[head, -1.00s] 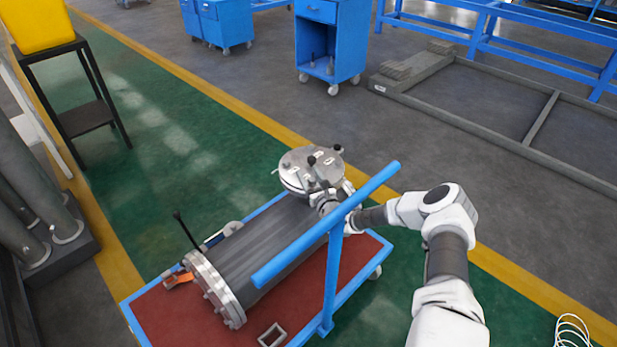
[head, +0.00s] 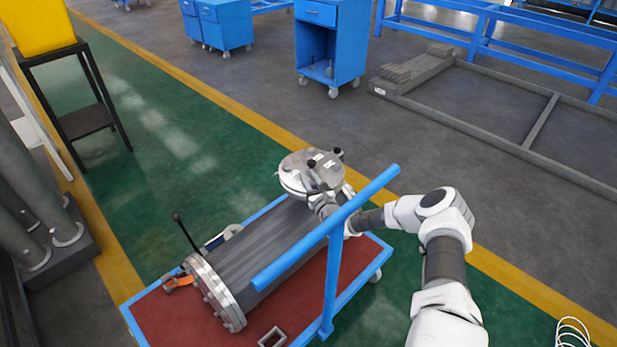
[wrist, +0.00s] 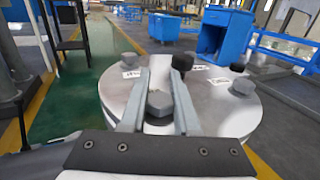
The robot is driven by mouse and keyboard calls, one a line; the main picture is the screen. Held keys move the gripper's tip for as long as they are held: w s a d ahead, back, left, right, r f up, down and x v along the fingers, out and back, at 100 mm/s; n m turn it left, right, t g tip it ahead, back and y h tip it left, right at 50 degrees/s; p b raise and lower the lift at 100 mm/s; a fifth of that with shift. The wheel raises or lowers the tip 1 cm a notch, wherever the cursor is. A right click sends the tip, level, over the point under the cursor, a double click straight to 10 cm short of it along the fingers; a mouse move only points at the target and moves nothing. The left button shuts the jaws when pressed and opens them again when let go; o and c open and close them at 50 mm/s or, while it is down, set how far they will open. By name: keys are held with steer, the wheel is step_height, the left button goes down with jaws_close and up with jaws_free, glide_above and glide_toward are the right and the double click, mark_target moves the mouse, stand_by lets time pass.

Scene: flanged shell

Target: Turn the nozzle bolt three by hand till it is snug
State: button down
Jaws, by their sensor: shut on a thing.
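The shell (head: 255,250) lies on a cart, with a round grey nozzle flange (head: 296,180) facing up at its far end. In the wrist view the flange (wrist: 222,118) fills the middle and carries several grey hex bolts around its edge, with small white labels too blurred to read. My gripper (wrist: 160,90) is shut on a near-edge hex bolt (wrist: 160,103), one finger on each side of its head. The bolt's shank is hidden. In the head view my gripper (head: 318,190) is small and partly hidden at the flange's near right side.
Two black-topped posts stand on the flange; one (wrist: 183,63) is close beside my right fingertip. The cart's blue handle (head: 325,228) crosses in front of my forearm. A blue cabinet (head: 330,45) stands well behind. The green floor left of the cart is clear.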

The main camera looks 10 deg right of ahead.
steer(key=shift+r+m+h+p, duration=0.2)
steer(key=shift+m+h+p, duration=0.2)
steer(key=shift+h+p, duration=0.3)
steer(key=shift+d+f+m+h+p, duration=0.2)
steer(key=shift+m+h+p, duration=0.1)
steer(key=shift+h+p, duration=0.1)
steer(key=c, duration=0.6)
jaws_free()
steer(key=shift+c, duration=0.2)
steer(key=shift+w+f+y+b, duration=0.1)
steer(key=shift+f+y+b, duration=0.1)
steer(key=shift+y+b, duration=0.5)
